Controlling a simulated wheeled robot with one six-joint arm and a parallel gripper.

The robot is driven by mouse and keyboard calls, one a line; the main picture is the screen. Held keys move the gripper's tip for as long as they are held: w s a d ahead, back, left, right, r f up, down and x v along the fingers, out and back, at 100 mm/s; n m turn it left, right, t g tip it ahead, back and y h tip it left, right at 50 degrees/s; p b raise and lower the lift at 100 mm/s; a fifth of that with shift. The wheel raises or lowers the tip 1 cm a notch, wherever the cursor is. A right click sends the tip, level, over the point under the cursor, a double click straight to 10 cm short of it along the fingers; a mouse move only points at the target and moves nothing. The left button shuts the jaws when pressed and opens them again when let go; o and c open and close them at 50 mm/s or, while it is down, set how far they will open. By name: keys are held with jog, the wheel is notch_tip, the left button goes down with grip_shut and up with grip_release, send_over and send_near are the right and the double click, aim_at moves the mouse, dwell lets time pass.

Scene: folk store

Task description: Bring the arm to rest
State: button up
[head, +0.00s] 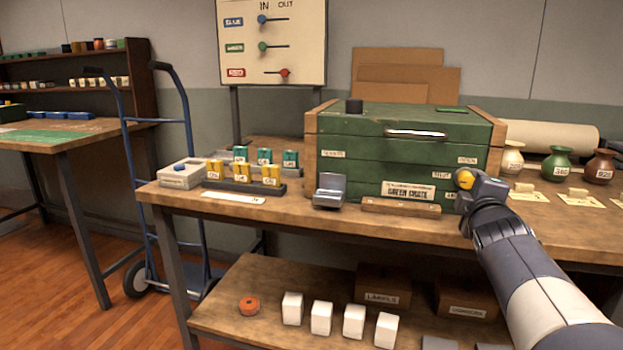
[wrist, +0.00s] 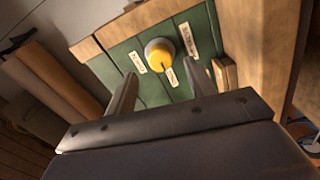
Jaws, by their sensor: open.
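Small labels sit around the knob. In the head view the gripper partly hides the knob and the lower right of the crate front.
The crate stands on a wooden workbench (head: 232,207) with yellow and green blocks (head: 265,156) at left. Several vases (head: 557,165) and a paper roll (head: 545,135) are at right. White blocks (head: 321,317) stand on the lower shelf. A hand truck (head: 138,190) stands left.

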aim_at(468, 181)
jog(key=p+v, duration=0.1)
jog(key=v, duration=0.6)
jog(key=b+x, duration=0.1)
jog(key=x, duration=1)
jog(key=shift+w+f, duration=0.1)
jog(key=shift+w, duration=0.05)
jog(key=shift+w+r, duration=0.15)
jog(key=shift+r, duration=0.05)
jog(key=m+p, duration=0.4)
jog(key=shift+r, duration=0.1)
jog(key=m+p, duration=0.5)
jog(key=shift+p, duration=0.4)
jog(key=m+p, duration=0.7)
jog(key=p, duration=0.1)
jog(key=shift+y, duration=0.3)
jog(key=shift+f+m+p, duration=0.3)
jog(key=shift+m+p, duration=0.5)
jog(key=shift+p, duration=0.05)
jog(key=shift+s, duration=0.2)
